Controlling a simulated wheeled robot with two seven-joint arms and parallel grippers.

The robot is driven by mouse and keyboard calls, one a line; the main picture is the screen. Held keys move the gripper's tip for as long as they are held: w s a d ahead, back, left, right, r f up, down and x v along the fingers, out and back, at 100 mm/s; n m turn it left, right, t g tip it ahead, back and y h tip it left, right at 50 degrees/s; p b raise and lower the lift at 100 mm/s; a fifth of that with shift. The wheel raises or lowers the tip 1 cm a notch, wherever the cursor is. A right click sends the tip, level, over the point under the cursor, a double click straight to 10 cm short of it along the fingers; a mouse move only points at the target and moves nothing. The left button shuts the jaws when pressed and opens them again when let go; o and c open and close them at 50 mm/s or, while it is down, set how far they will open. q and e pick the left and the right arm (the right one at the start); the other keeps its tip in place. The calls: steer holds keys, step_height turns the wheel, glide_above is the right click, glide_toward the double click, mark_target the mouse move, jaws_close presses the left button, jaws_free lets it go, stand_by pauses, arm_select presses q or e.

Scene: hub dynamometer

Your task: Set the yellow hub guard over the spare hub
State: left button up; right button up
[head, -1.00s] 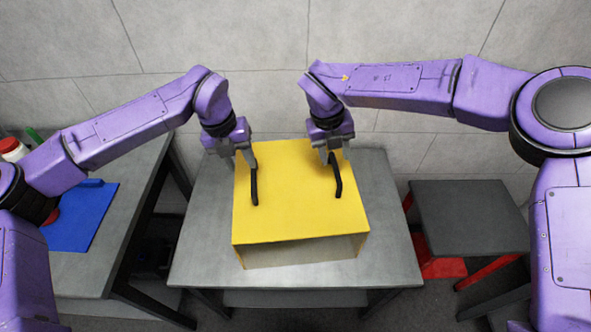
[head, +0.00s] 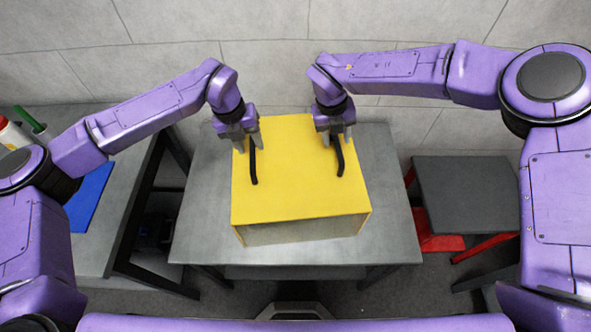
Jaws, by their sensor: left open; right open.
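The yellow hub guard (head: 295,190) is a box with a yellow top and two black bar handles. It looks level over the grey table, and its front side shows as a greyish face. My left gripper (head: 250,147) is open at the far end of the left handle (head: 253,168). My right gripper (head: 336,142) is open at the far end of the right handle (head: 340,160). I cannot tell whether the fingers touch the handles. The spare hub is not visible; anything under the guard is hidden.
The grey table (head: 395,225) has bare margins around the guard. A left bench (head: 95,240) carries a blue mat (head: 90,197) and a red-and-white container (head: 10,133). A dark stool-like table (head: 468,195) with red parts stands at right. A wall is behind.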

mark_target(251, 148)
arm_select(q)
steer(key=shift+s+d+f, duration=0.15)
steer(key=shift+s+f, duration=0.1)
steer(key=shift+f, duration=0.35)
steer(key=shift+s+d+f, duration=0.15)
steer(key=shift+s+f, duration=0.05)
steer(key=shift+f, duration=0.4)
arm_select(e)
steer(key=shift+s+d+f, duration=0.15)
steer(key=shift+s+f, duration=0.1)
steer(key=shift+f, duration=0.35)
steer(key=shift+s+d+f, duration=0.15)
steer(key=shift+s+f, duration=0.05)
steer(key=shift+f, duration=0.35)
arm_select(q)
steer(key=shift+w+f, duration=0.25)
steer(key=shift+f, duration=0.05)
arm_select(e)
steer(key=shift+w+f, duration=0.25)
steer(key=shift+f, duration=0.05)
arm_select(q)
steer(key=shift+s+r, duration=0.1)
jaws_close()
arm_select(e)
steer(key=shift+s+r, duration=0.1)
jaws_close()
arm_select(q)
steer(key=shift+r, duration=0.15)
arm_select(e)
steer(key=shift+r, duration=0.1)
